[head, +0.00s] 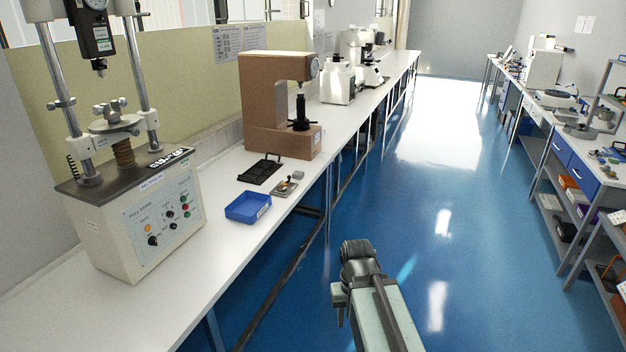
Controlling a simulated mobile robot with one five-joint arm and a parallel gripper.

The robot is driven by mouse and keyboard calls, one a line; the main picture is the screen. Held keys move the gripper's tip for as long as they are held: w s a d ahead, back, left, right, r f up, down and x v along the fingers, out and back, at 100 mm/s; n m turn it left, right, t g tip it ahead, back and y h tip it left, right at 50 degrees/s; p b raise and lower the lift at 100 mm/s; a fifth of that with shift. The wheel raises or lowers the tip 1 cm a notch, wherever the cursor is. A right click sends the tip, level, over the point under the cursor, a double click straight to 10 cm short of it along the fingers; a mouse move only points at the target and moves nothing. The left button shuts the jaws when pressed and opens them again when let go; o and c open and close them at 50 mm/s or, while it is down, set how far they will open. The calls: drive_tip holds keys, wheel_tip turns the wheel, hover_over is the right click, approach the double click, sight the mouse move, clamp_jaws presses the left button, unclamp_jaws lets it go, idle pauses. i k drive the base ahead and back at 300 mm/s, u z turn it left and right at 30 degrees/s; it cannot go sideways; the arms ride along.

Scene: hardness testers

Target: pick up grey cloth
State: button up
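I cannot make out a grey cloth for certain in the head view. A small grey piece (298,175) lies on the white bench at the left, near its front edge; it is too small to tell whether it is cloth. My arm rises from the bottom of the picture over the blue floor, to the right of the bench and apart from it. Its dark joint shows at the top, but no gripper fingers can be seen.
On the long bench (226,258) are a blue tray (248,207), a black tray (261,170), a small plate with a part (285,188), a cream tester (140,220) and a brown tester (264,100). Shelving (560,215) stands right. The aisle (455,240) between is clear.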

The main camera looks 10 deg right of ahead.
sight(296, 175)
drive_tip(key=u, duration=0.15)
drive_tip(key=i, duration=0.8)
drive_tip(key=z, duration=0.2)
drive_tip(key=k, duration=0.8)
drive_tip(key=u, duration=0.25)
drive_tip(key=i, duration=0.95)
drive_tip(key=z, duration=1.4)
drive_tip(key=i, duration=0.6)
